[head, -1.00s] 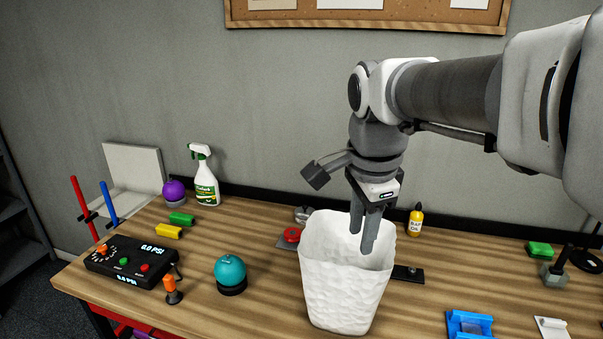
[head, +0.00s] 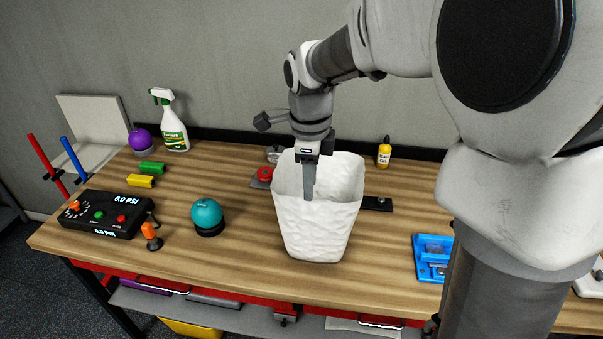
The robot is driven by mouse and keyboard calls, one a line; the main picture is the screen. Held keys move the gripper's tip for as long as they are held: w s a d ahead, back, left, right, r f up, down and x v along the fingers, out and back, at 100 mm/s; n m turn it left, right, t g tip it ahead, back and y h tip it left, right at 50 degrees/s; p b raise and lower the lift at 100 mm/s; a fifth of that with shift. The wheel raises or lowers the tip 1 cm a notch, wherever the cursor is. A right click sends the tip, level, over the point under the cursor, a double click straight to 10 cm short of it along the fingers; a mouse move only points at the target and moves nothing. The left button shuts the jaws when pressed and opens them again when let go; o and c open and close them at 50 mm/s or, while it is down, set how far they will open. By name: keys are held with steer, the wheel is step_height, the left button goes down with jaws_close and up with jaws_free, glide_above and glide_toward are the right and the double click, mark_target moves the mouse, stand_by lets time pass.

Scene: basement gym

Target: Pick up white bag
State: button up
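The white bag (head: 318,230) stands upright and open-topped on the wooden table, in the middle of the head view. My gripper (head: 308,190) points straight down at the bag's mouth. Its fingers overlap the opening in the picture and end near the front rim. The fingers line up one behind the other, so I see about one finger's width and cannot tell the gap between them. I cannot tell whether they touch the bag's wall. The bag's inside is mostly hidden.
A teal ball-shaped object (head: 206,214) stands left of the bag. A black control box (head: 105,213) and a spray bottle (head: 172,122) are farther left. A red round object (head: 265,173) and a yellow bottle (head: 384,152) sit behind. A blue tray (head: 432,262) is at right.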

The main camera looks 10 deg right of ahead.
mark_target(310, 209)
steer(key=f, duration=0.7)
steer(key=shift+w+d+f, duration=0.1)
steer(key=shift+w+d, duration=0.05)
steer(key=shift+w, duration=0.1)
jaws_close()
stand_by(1.1)
